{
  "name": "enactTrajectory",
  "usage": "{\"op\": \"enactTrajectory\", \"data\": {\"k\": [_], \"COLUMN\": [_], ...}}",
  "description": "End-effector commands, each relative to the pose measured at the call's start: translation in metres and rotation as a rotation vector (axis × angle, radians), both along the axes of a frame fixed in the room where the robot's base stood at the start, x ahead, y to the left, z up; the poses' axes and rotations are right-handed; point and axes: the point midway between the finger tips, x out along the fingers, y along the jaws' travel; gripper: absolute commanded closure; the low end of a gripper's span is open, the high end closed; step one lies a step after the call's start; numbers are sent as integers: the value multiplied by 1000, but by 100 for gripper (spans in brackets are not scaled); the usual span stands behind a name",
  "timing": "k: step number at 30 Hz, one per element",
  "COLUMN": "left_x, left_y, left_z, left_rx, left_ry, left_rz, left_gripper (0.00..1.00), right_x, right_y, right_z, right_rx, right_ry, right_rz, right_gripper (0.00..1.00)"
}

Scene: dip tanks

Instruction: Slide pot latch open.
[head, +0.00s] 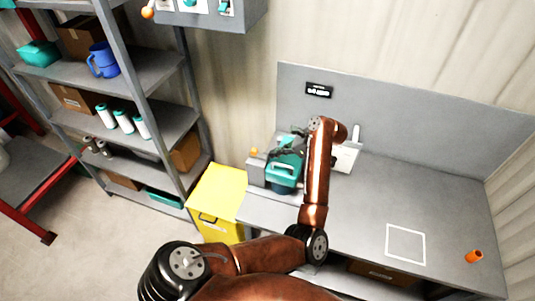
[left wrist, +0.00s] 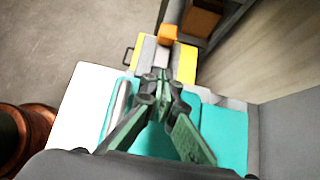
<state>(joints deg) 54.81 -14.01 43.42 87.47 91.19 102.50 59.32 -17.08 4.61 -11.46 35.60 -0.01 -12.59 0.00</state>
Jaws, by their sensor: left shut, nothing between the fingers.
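The pot (head: 283,172) is a teal box with a lid and a front handle, standing at the left end of the grey bench. Its teal top also fills the lower middle of the left wrist view (left wrist: 231,135). A grey housing with an orange knob (head: 254,151) is at its left; the orange piece also shows ahead of the fingers in the left wrist view (left wrist: 168,33). I cannot tell for sure whether this is the latch. My left gripper (head: 275,153) is shut and empty above the pot, its tips pointing toward the orange piece. My right gripper is out of view.
A yellow bin (head: 222,195) stands left of the bench. A grey shelf (head: 150,70) with boxes and cups is further left.

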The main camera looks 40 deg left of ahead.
Motion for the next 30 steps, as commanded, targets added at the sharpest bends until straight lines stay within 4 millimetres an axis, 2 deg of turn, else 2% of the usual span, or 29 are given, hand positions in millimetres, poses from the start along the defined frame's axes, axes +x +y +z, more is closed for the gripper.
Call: {"op": "enactTrajectory", "data": {"k": [1, 6, 12, 18, 30], "left_x": [5, 14, 20, 22, 22], "left_y": [-9, -35, -55, -62, -62], "left_z": [10, 36, 56, 63, 63], "left_rx": [2, 1, 2, 1, 1], "left_ry": [-8, -8, -6, -5, -4], "left_rz": [-2, -3, -1, -1, 0], "left_gripper": [100, 100, 100, 100, 100], "right_x": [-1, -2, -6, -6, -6], "right_y": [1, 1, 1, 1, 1], "right_z": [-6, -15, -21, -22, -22], "right_rx": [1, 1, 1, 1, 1], "right_ry": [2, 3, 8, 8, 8], "right_rz": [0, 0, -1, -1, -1], "right_gripper": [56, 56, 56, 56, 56]}}
